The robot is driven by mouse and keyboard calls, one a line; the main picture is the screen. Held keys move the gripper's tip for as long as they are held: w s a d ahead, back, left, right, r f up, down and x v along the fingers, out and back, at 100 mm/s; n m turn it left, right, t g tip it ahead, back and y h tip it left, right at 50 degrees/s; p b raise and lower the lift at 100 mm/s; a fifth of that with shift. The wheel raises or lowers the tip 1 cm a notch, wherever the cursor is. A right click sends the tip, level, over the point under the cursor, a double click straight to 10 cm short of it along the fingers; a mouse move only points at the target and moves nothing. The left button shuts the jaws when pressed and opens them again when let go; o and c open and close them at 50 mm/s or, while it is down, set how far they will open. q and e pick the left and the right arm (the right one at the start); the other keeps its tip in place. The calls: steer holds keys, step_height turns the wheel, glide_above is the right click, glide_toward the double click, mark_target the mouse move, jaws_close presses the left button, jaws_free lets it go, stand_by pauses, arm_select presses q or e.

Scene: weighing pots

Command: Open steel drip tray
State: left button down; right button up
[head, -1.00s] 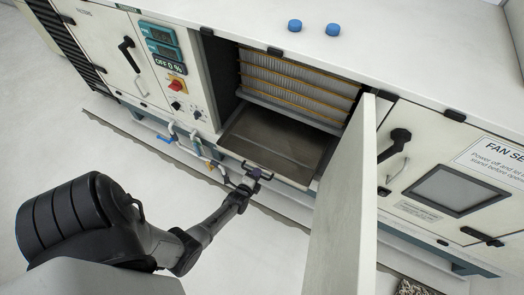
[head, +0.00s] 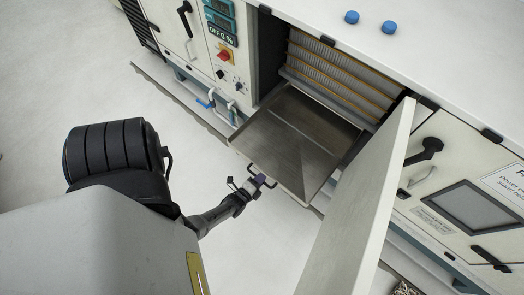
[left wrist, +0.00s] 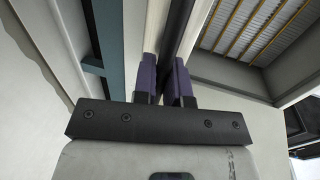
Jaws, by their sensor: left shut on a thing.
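The steel drip tray (head: 290,137) is a flat grey metal tray at the bottom of the open machine bay in the head view. It sticks well out of the bay toward the lower left. My left gripper (head: 257,182) is at the tray's front edge, shut on it. My right gripper is not in view.
The bay's open white door (head: 362,205) stands out to the right of the tray. Yellow-edged filter panels (head: 340,75) sit above it. A control panel with a red switch (head: 224,56) is to the left.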

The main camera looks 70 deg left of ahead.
arm_select(q)
steer(key=c, duration=1.2)
jaws_free()
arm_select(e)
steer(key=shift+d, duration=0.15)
